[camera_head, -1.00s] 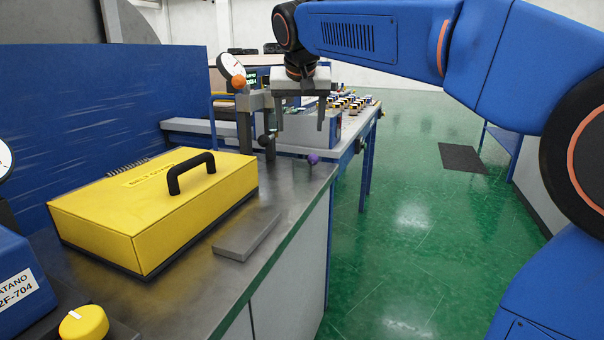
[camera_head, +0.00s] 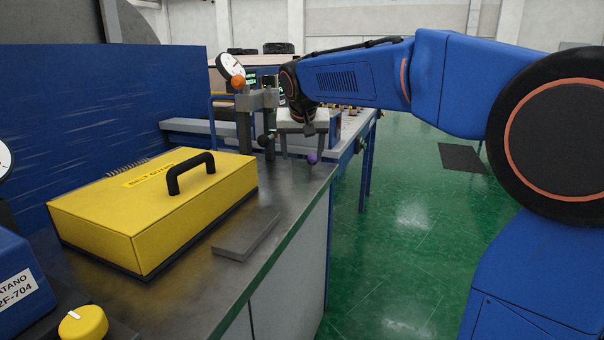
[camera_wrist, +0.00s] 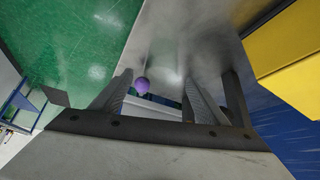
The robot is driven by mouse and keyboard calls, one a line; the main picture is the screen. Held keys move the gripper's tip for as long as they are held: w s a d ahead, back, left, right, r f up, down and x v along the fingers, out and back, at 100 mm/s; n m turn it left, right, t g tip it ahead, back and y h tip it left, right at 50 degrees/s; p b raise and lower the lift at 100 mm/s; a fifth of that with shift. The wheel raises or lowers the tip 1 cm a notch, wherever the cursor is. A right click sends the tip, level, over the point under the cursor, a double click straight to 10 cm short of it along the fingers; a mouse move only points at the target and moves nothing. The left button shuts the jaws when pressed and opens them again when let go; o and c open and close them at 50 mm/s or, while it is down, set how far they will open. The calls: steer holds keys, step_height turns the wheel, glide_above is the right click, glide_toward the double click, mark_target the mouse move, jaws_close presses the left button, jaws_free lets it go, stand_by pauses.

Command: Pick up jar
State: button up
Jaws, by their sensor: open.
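My gripper (camera_head: 298,157) hangs pointing down over the far end of the metal bench, open and with nothing between its fingers. A small purple ball-shaped thing (camera_head: 312,158) stands at the bench's edge, close by the fingertips. In the wrist view the purple ball (camera_wrist: 142,86) shows between the two fingers of my gripper (camera_wrist: 158,82), nearer the left one. I cannot tell whether it is part of a jar; its lower part is hidden in the wrist view. No other clear jar shows. Small items (camera_head: 352,110) on the bench behind are mostly hidden by my arm.
A yellow box with a black handle (camera_head: 150,205) takes up the near bench (camera_head: 290,195). A flat grey bar (camera_head: 246,236) lies beside it. A grey gauge stand (camera_head: 243,130) rises just left of my gripper. Open green floor (camera_head: 420,240) lies to the right.

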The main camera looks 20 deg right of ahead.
steer(key=shift+w+f, duration=0.35)
steer(key=shift+f, duration=0.25)
steer(key=c, duration=1.5)
steer(key=shift+r, duration=0.1)
